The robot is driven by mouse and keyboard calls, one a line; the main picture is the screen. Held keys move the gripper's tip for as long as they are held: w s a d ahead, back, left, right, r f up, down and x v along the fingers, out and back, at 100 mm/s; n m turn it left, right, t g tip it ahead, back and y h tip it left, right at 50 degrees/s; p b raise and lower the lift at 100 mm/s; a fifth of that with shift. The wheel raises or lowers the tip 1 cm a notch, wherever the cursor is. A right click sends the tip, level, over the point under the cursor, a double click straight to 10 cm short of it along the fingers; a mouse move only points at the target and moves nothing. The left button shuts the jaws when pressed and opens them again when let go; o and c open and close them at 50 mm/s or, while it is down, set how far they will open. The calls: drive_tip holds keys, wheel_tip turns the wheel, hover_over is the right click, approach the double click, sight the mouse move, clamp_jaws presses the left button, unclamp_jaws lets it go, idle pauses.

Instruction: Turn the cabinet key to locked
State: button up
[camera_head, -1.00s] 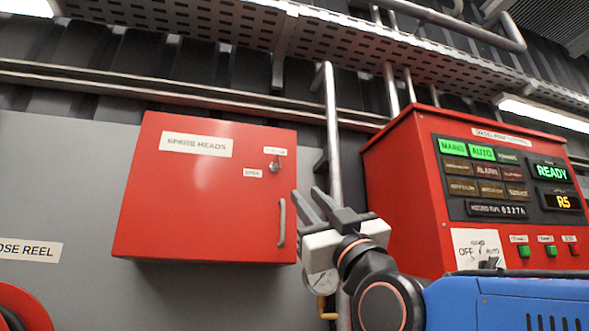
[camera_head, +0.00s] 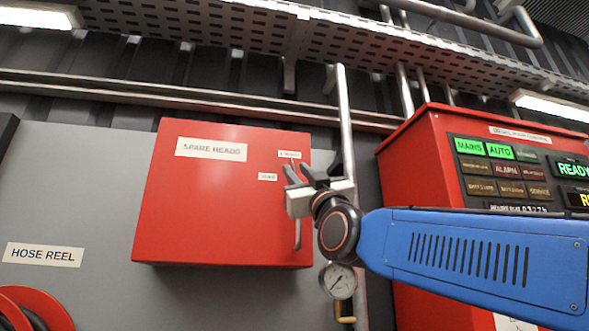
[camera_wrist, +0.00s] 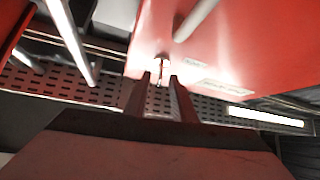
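The red SPARE HEADS cabinet (camera_head: 225,215) hangs on the grey wall in the head view. Its upper label (camera_head: 289,155) and lower label (camera_head: 268,177) sit near the lock. My gripper (camera_head: 295,168) is raised in front of the door's right side and hides the key there. In the wrist view the small metal key (camera_wrist: 161,66) stands out from the red door, at the gap between the fingertips of my gripper (camera_wrist: 161,78). The fingers are apart on either side; I see no contact. The key's exact angle is too small to tell.
The door handle (camera_head: 298,235) is just below my gripper. A vertical pipe (camera_head: 346,130) and a pressure gauge (camera_head: 338,279) are close to the cabinet's right. The red pump control panel (camera_head: 410,160) stands further right, behind my blue arm.

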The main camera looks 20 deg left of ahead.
drive_tip(key=shift+x, duration=1.25)
clamp_jaws()
drive_tip(key=shift+s+m, duration=0.1)
drive_tip(key=shift+m, duration=0.4)
drive_tip(key=shift+m+t+h, duration=2.2)
drive_tip(key=shift+m+h, duration=0.2)
drive_tip(key=shift+m, duration=0.7)
unclamp_jaws()
drive_tip(key=shift+a, duration=0.1)
